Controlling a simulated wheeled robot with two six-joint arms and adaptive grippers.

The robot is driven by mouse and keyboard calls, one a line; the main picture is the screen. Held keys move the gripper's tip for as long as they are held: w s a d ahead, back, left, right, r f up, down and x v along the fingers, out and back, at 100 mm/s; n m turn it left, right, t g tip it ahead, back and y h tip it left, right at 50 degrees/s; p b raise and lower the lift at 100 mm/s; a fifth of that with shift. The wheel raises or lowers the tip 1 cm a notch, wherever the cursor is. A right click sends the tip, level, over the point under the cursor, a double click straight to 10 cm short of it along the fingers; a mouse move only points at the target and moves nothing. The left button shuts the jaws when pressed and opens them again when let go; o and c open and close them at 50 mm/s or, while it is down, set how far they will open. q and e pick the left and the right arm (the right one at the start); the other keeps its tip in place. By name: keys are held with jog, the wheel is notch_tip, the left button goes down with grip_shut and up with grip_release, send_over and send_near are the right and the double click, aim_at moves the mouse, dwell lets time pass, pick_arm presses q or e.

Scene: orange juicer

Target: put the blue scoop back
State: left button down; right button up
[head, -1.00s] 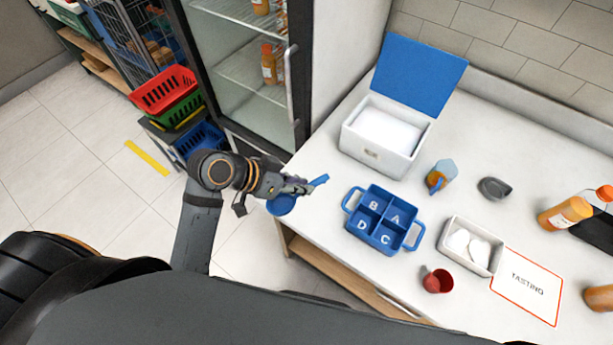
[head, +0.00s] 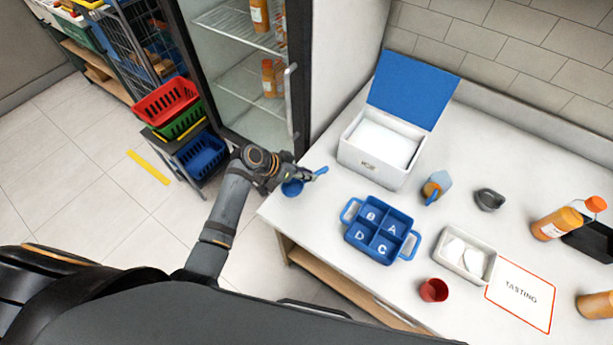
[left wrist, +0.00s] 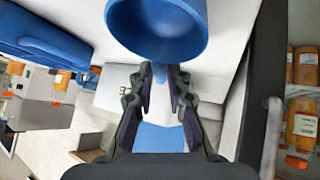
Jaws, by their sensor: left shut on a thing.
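The blue scoop (head: 292,188) is in my left gripper (head: 304,175), at the counter's left edge beside the fridge. Its round bowl hangs on the near side and its handle sticks out to the right. In the left wrist view the bowl (left wrist: 158,30) fills the top middle, and the fingers of my left gripper (left wrist: 160,78) are closed in below it. A white box (head: 375,150) with its blue lid (head: 413,88) standing open is to the right of the scoop; white contents show inside. My right gripper is not in view.
A blue caddy (head: 350,236) with lettered compartments stands in front of the box. A jug (head: 437,186), grey scoop-like item (head: 489,199), white tray (head: 484,246) and red cup (head: 433,290) are farther right. The fridge (head: 302,90) stands close behind my left arm.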

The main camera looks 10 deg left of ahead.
pick_arm(q)
jog(key=shift+f, duration=0.95)
jog(key=c, duration=1.3)
grip_release()
jog(key=shift+f, duration=0.15)
jog(key=shift+r, duration=0.3)
jog(key=b+v, duration=0.1)
jog(key=v, duration=1)
jog(key=shift+s+a+r, duration=0.2)
jog(key=shift+s+a, duration=0.05)
jog(key=shift+a, duration=0.05)
